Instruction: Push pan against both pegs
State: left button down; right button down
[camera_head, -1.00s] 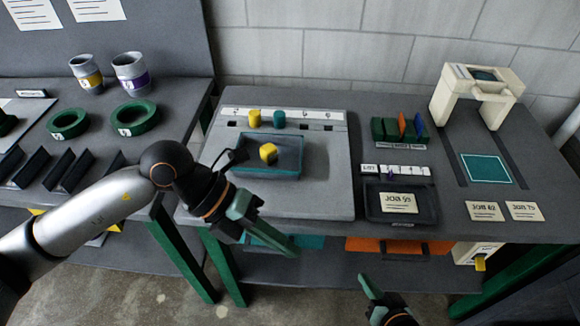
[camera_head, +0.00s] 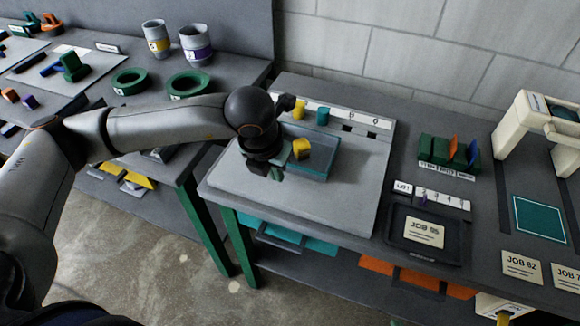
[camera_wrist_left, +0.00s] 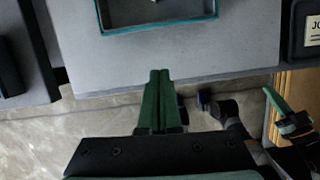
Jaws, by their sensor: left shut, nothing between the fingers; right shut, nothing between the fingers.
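The pan (camera_head: 318,172) is a shallow grey tray with a teal rim on a sloping grey board, a yellow knob (camera_head: 302,149) in it. A yellow peg (camera_head: 299,110) and a teal peg (camera_head: 322,116) stand behind it; a narrow gap seems to separate pan and pegs. My left gripper (camera_head: 278,166) is over the board at the pan's near left, partly hiding it. The left wrist view shows its green fingers (camera_wrist_left: 158,84) shut and empty, pointing toward the pan's near rim (camera_wrist_left: 160,25), apart from it. My right gripper (camera_wrist_left: 276,98) shows only in that view, at lower right.
A white numbered strip (camera_head: 354,116) runs behind the pegs. Right of the board are a dark tray with a job card (camera_head: 424,232) and a green rack (camera_head: 447,155). Cups and green rings (camera_head: 188,84) stand on the left bench. The board's near part is clear.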

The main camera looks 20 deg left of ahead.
aim_at(291, 176)
pick_arm(q)
jog(key=x, duration=0.5)
jog(key=shift+w+f+p, duration=0.2)
jog(key=shift+f+p, duration=0.1)
jog(key=shift+w+d+r+p, duration=0.1)
jog(key=shift+w+p, duration=0.05)
jog(key=shift+w, duration=0.4)
jog(key=shift+w+d+r+p, duration=0.1)
jog(key=shift+w+p, duration=0.05)
jog(key=shift+w, duration=0.35)
jog(key=shift+w+d+f, duration=0.1)
jog(key=shift+w, duration=0.7)
pick_arm(e)
jog(key=shift+r, duration=0.85)
